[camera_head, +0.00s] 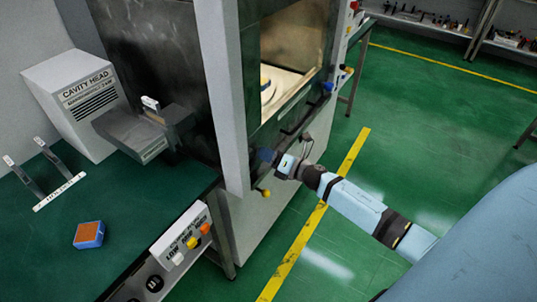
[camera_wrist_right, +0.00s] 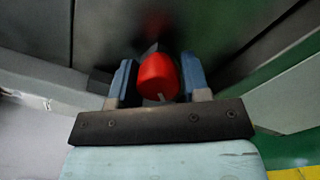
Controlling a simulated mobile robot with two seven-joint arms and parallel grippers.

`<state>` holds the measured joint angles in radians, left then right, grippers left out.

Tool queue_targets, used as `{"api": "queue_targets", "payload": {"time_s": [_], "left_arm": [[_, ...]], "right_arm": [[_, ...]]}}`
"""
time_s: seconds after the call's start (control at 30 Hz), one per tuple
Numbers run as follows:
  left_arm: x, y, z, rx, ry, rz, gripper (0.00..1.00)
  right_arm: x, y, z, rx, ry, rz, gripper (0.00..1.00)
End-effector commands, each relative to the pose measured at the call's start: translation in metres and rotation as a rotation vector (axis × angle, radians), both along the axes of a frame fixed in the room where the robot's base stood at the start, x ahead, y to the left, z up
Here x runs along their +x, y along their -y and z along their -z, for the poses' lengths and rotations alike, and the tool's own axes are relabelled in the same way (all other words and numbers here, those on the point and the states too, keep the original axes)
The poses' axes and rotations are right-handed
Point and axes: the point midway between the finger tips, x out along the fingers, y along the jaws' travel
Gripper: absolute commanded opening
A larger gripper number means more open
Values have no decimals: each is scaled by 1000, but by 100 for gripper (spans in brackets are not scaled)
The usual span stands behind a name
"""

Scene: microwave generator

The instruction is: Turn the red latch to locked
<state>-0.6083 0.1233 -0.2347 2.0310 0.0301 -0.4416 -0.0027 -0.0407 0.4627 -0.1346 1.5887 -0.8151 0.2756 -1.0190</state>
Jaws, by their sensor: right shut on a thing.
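The red latch (camera_wrist_right: 158,80) shows in the right wrist view as a rounded red knob between my right gripper's two blue fingers. My right gripper (camera_wrist_right: 158,76) is shut on it. A small light mark shows on the knob's lower part. In the head view my right gripper (camera_head: 268,156) is at the front of the grey cabinet, just below its open chamber. The latch is hidden there by the gripper and the frame. My left gripper is in neither view.
The grey cabinet (camera_head: 235,110) has an open lit chamber (camera_head: 285,88) above my right gripper. A yellow knob (camera_head: 263,192) sits just below. A green bench (camera_head: 130,225) on the left holds a blue and orange block (camera_head: 89,235). Green floor (camera_head: 430,110) lies open to the right.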

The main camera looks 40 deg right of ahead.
Motion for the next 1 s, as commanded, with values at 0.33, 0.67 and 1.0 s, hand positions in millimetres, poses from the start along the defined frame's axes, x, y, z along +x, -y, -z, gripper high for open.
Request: {"api": "queue_targets", "payload": {"time_s": [0.33,0.67,1.0], "left_arm": [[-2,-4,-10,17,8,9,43],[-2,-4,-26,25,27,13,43],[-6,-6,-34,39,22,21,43]], "right_arm": [[0,-1,-3,256,-106,-3,19],[0,-1,-3,547,-227,-2,19],[0,-1,-4,845,-349,-2,19]]}}
